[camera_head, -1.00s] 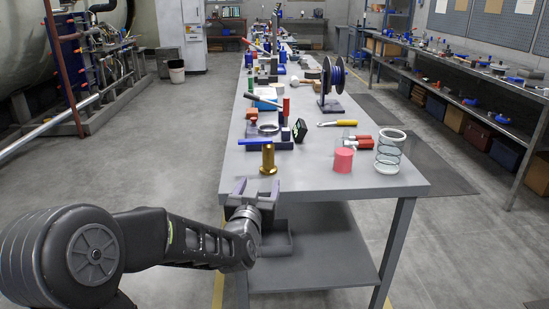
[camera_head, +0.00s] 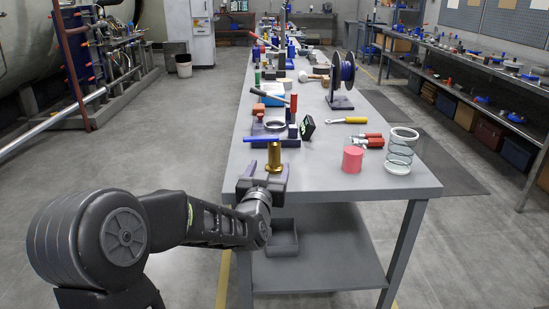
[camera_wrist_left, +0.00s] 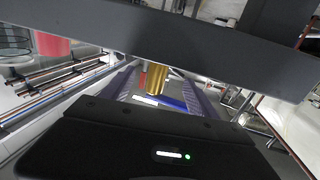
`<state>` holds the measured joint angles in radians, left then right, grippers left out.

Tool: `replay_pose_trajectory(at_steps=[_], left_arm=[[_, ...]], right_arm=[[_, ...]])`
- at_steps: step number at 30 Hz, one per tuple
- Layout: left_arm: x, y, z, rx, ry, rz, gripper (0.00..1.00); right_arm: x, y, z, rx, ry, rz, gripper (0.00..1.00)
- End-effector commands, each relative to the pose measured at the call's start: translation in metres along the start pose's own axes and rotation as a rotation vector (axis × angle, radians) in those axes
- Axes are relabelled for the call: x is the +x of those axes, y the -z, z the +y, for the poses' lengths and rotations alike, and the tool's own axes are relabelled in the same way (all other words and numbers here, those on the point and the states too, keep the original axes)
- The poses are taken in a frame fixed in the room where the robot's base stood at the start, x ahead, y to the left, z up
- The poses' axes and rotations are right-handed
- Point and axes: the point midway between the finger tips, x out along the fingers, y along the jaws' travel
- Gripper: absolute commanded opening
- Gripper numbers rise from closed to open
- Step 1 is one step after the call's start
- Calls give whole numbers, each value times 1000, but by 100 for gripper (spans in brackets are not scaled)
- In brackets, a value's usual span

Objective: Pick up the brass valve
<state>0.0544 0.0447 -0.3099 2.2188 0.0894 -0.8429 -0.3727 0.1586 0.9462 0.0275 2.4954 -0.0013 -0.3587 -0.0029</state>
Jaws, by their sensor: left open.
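The brass valve (camera_head: 274,157) stands upright near the front left edge of the grey workbench (camera_head: 330,185), with a blue lever (camera_head: 260,139) at its top. My left gripper (camera_head: 263,172) is open at the valve's base, its purple-grey fingers pointing toward it. The gripper's own body hides part of the valve there. I cannot tell whether a finger touches it. My right gripper is not in view.
A pink cylinder (camera_head: 352,159), a glass-like cylinder with pale rims (camera_head: 400,152), red-handled tools (camera_head: 368,140) and a yellow-handled tool (camera_head: 350,120) lie to the right. A small dark display (camera_head: 307,128) and a ring part (camera_head: 275,124) stand behind the valve.

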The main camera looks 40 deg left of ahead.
Motion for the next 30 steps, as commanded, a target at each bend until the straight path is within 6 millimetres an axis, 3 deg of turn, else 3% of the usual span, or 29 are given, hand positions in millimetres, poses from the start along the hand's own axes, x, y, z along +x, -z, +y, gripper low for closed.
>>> replay_pose_trajectory(at_steps=[8, 19, 30], left_arm=[[3, 0, 0, 0, 0, 0, 68], [49, 0, 3, 1, 1, 0, 68], [52, 0, 3, 0, 0, 0, 68]], right_arm=[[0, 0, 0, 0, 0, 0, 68], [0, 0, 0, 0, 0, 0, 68], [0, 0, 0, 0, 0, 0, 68]])
